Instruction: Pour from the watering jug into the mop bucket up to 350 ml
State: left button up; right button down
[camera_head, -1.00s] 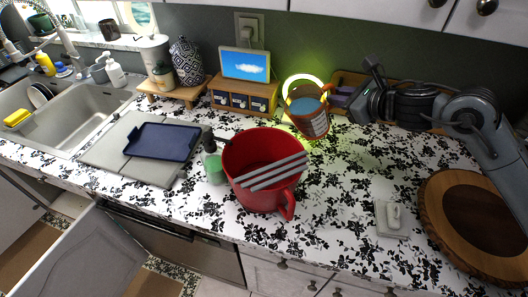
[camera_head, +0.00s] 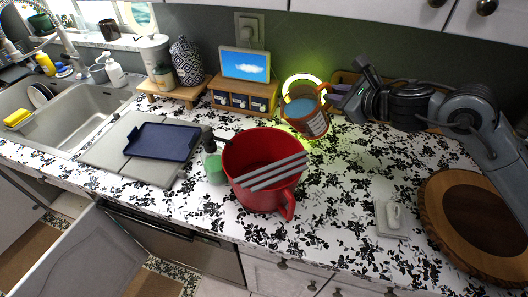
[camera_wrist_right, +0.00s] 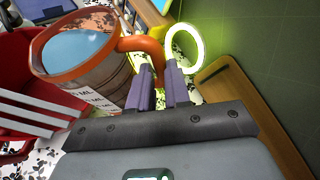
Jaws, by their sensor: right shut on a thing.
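The watering jug (camera_head: 306,117) is brown with an orange rim and handle, and blue water shows inside it. It is held tilted to the left above the counter, behind and right of the mop bucket. My right gripper (camera_head: 339,95) is shut on its handle. The right wrist view shows the jug (camera_wrist_right: 100,82), with the fingers (camera_wrist_right: 161,82) at the handle's end. The mop bucket (camera_head: 250,188) is red and upright on the counter, with grey slats across its top. No stream of water shows between them. My left gripper is not in view.
A glowing ring (camera_head: 301,80) stands behind the jug, beside a wooden drawer box with a screen (camera_head: 245,64). A green bottle (camera_head: 215,169) stands close left of the bucket. A round wooden board (camera_head: 470,225) lies at right. The counter right of the bucket is mostly clear.

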aim_at(304, 92)
jog(key=shift+s+a+r, duration=0.15)
jog(key=shift+a+r, duration=0.15)
jog(key=shift+r, duration=0.2)
jog(key=shift+s+a+r+n, duration=0.25)
jog(key=shift+a+r+n, duration=0.1)
jog(key=shift+r+n, duration=0.05)
jog(key=shift+h, duration=0.3)
jog(key=shift+s+a+r+n+t+h, duration=0.2)
jog(key=shift+s+a+n+t+h, duration=0.1)
jog(key=shift+a+n+t, duration=0.2)
dwell(0.4)
jog(key=shift+s+a+f+n+h, duration=0.3)
jog(key=shift+a+f+n+h, duration=0.15)
jog(key=shift+f+n, duration=0.15)
dwell(1.2)
jog(key=shift+s+a+n+t+h, duration=0.3)
jog(key=shift+s+a+n+t, duration=0.15)
jog(key=shift+a+n, duration=0.2)
jog(key=shift+s+a+n+t+h, duration=0.3)
jog(key=shift+a+n+t, duration=0.15)
jog(key=shift+a+n, duration=0.15)
dwell(2.4)
jog(key=shift+s+a+r, duration=0.1)
jog(key=shift+s+a, duration=0.05)
jog(key=shift+a, duration=0.15)
